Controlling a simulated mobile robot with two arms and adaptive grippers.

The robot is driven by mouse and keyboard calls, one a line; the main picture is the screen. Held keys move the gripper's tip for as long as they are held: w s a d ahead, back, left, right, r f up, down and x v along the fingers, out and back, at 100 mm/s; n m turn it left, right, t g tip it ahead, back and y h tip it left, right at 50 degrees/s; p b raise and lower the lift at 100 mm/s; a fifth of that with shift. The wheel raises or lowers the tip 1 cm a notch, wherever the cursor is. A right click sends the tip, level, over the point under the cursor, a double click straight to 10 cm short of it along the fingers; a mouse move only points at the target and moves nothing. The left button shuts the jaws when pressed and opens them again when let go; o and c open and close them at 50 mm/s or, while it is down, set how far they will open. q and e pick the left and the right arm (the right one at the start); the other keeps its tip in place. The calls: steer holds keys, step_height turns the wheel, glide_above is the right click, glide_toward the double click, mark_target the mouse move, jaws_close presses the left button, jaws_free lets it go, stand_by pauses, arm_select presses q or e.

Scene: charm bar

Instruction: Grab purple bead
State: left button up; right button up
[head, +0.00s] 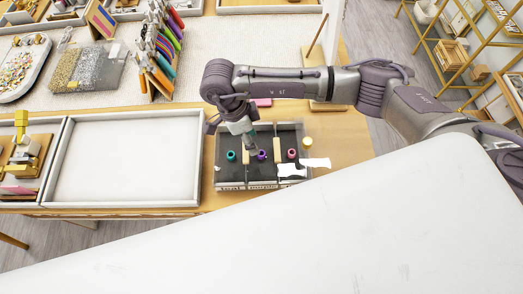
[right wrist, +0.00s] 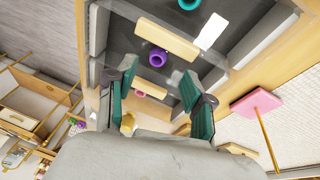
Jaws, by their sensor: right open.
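The purple bead (head: 262,155) lies in the middle part of a dark, divided tray (head: 218,172) in the head view. It also shows in the right wrist view (right wrist: 158,58), a ring with its hole visible, beyond the fingertips. My right gripper (head: 249,142) points down over the tray, just behind and left of the purple bead. In the right wrist view its green-padded fingers (right wrist: 158,80) are spread apart with nothing held between them. My left gripper is not in view.
A teal bead (head: 231,155) lies left of the purple one; a red-pink bead (head: 292,154) and a yellow bead (head: 307,143) lie right. Tan dividers (head: 277,145) separate them. A white piece (head: 316,162) overlaps the tray's right side. An empty white tray (head: 125,203) stands left.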

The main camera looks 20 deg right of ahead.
mark_target(261, 152)
steer(key=shift+s+d+f, duration=0.15)
steer(key=shift+f, duration=0.45)
steer(key=shift+s+d+f+p, duration=0.2)
steer(key=shift+f+p, duration=0.1)
steer(key=shift+p, duration=0.25)
steer(key=p+x, duration=0.1)
steer(key=x, duration=0.2)
steer(key=shift+s+d+f+p, duration=0.15)
steer(key=shift+d+f+p, duration=0.1)
steer(key=shift+p, duration=0.1)
steer(key=shift+d+f, duration=0.1)
steer(key=shift+f, duration=0.25)
steer(key=shift+c, duration=0.2)
steer(key=c, duration=0.8)
